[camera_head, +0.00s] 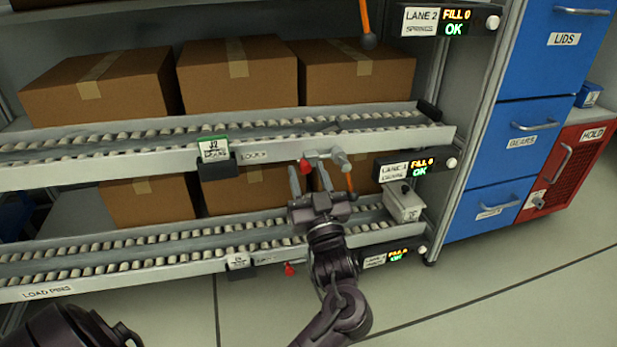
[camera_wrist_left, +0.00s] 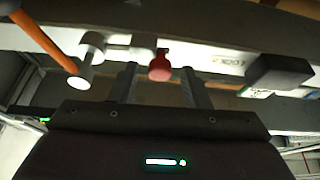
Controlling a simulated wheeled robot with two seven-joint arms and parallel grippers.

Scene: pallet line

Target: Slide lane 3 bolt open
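A bolt with a red knob (camera_head: 306,166) sits on the front rail (camera_head: 110,170) of the upper roller shelf, beside a label that seems to read LOCK. The lane number on the sign (camera_head: 408,170) to its right is too small to read surely. The red knob also shows in the left wrist view (camera_wrist_left: 160,67). My left gripper (camera_head: 308,178) is open, its two fingers pointing up at the rail. In the left wrist view, the fingers stand apart with the knob between and just beyond their tips; contact cannot be told. My right gripper is not in view.
A grey cylinder fitting (camera_head: 341,160) and an orange rod (camera_wrist_left: 48,42) are close to the left gripper. A black block (camera_wrist_left: 280,72) sits on the rail. A lower roller shelf (camera_head: 150,265) with another red knob (camera_head: 290,269) runs below. Blue drawers (camera_head: 520,125) stand right.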

